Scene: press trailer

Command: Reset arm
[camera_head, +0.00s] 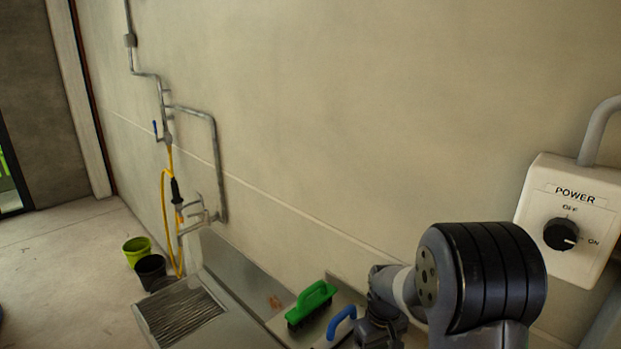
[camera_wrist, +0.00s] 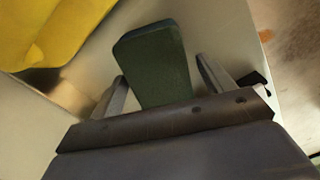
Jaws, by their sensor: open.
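My gripper (camera_wrist: 160,70) shows in the wrist view with its two grey fingers spread apart. A dark green block-like thing (camera_wrist: 153,52) shows between the fingers; I cannot tell whether it is touched, but the jaws are not closed on it. In the head view my arm is at the lower right, bent, with its large dark joint in front. My gripper cannot be made out there.
A power switch box (camera_head: 578,215) is on the wall at right, close to my arm. A green-handled brush (camera_head: 312,303) and a blue handle (camera_head: 341,322) are below. Buckets (camera_head: 137,250) and a yellow hose (camera_head: 165,215) are at left. A yellow thing (camera_wrist: 60,30) shows in the wrist view.

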